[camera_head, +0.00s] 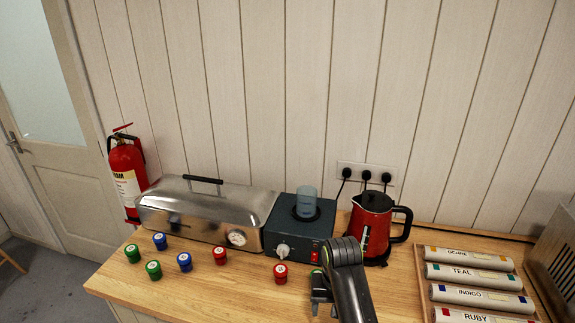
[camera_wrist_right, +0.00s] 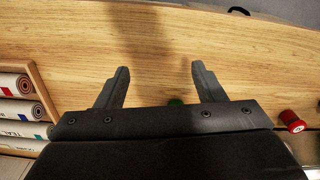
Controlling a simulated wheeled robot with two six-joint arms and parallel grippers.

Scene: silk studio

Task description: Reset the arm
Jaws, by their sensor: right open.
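My right arm (camera_head: 348,275) comes up from the bottom of the head view, over the front part of the wooden counter. Its gripper (camera_head: 320,298) points down there and is partly hidden by the arm. In the right wrist view the two dark fingers of the right gripper (camera_wrist_right: 160,67) stand wide apart with only bare wood between their tips, so it is open and empty. My left arm and gripper are not in view.
Red, green and blue small jars stand on the counter (camera_head: 225,291), one red jar (camera_head: 280,273) left of my right arm. Behind are a steel box (camera_head: 205,207), a dark heater (camera_head: 300,235) and a red kettle (camera_head: 372,222). A tray of labelled rolls (camera_head: 421,285) lies right.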

